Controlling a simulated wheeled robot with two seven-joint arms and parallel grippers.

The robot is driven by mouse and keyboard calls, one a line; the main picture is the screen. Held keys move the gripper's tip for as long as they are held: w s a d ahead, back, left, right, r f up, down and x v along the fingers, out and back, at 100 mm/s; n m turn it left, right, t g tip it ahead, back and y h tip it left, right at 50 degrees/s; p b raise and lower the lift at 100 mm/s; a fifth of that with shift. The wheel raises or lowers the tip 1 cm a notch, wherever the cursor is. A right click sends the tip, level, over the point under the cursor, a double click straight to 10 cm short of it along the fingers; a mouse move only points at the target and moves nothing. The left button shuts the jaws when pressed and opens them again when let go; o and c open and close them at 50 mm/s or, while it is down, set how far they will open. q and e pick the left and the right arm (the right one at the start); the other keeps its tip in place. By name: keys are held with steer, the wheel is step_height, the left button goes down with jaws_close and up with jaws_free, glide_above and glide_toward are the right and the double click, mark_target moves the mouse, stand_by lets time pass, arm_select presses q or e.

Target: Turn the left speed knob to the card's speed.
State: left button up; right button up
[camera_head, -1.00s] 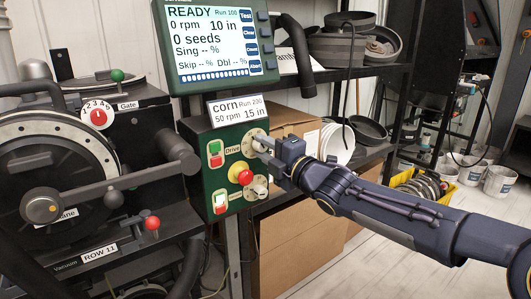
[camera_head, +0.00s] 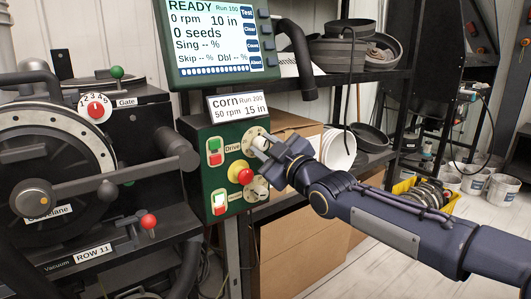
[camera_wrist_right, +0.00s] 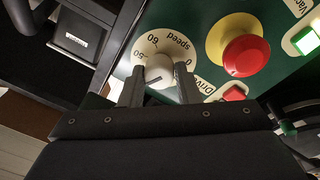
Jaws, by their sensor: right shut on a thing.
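The upper speed knob (camera_head: 258,142) is a pale knob on a round white dial, beside the word Drive on the green control box (camera_head: 195,140). My right gripper (camera_head: 265,149) is at this knob, shut on it. In the right wrist view the knob (camera_wrist_right: 158,72) sits between the two fingers, over the numbered dial (camera_wrist_right: 150,42) marked speed; a dark line shows on its face. The card (camera_head: 236,105) on the box reads corn, Run 200, 50 rpm, 15 in. The display (camera_head: 222,40) reads READY, Run 100, 0 rpm, 10 in. My left gripper is out of view.
A red stop button on a yellow base (camera_head: 241,173) sits close below the knob, with a lower dial (camera_head: 258,189) beneath. Green and red switches (camera_head: 214,152) are to the left. The seed meter (camera_head: 50,170) fills the left side. A shelf with pans stands behind.

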steer(key=m+b, duration=0.1)
steer(key=m, duration=0.4)
steer(key=shift+f+h, duration=0.1)
steer(key=shift+h, duration=0.2)
steer(key=m, duration=0.2)
steer(key=shift+m, duration=0.4)
steer(key=shift+m+h, duration=0.4)
steer(key=shift+m, duration=1)
steer(key=o, duration=1)
steer(key=shift+c, duration=0.2)
steer(key=shift+s, duration=0.1)
